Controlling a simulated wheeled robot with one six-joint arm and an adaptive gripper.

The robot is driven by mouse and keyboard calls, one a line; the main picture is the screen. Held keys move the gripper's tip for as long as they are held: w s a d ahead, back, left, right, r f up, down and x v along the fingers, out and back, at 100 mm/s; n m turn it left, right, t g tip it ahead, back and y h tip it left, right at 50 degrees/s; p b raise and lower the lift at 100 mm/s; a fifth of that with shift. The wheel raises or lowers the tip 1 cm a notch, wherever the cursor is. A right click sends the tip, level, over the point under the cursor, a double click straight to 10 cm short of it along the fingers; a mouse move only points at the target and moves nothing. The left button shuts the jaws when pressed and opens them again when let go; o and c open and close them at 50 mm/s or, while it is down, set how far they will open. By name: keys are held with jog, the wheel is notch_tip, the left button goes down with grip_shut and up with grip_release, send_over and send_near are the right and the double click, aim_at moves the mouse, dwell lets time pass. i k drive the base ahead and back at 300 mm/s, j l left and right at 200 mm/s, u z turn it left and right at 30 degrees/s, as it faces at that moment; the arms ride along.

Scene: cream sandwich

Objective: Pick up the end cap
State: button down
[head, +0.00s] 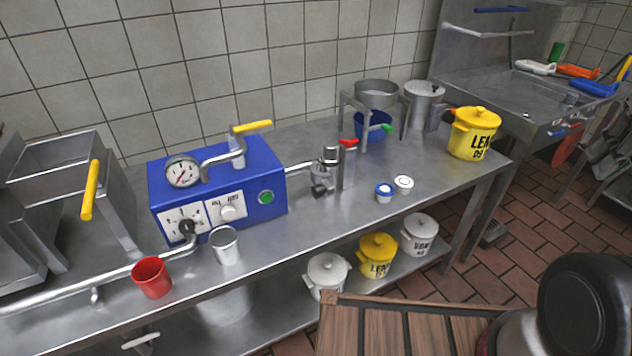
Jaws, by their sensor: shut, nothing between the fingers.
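Two small round cap-like pieces stand on the steel counter (330,220), right of the blue machine and close beside each other. One has a blue side and a white top (384,193); the other is white with a small dark mark on top (404,184). I cannot tell which of them is the end cap. Both stand clear of the metal fitting (327,170) to their left. My gripper is not in view; only a dark rounded part of my arm shows at the bottom right, far from the caps.
The blue machine (265,170) with a gauge stands left on the counter. A red cup (152,278) and metal cup (225,247) are near the front edge. A yellow pot (474,133) stands right; a blue pot (371,127) is behind. The counter around the caps is clear.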

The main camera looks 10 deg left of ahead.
aim_at(330, 156)
jog(key=i+j+u, duration=0.2)
jog(key=u, duration=0.2)
jog(key=i+j+u, duration=0.25)
jog(key=u, duration=0.15)
jog(key=j, duration=0.1)
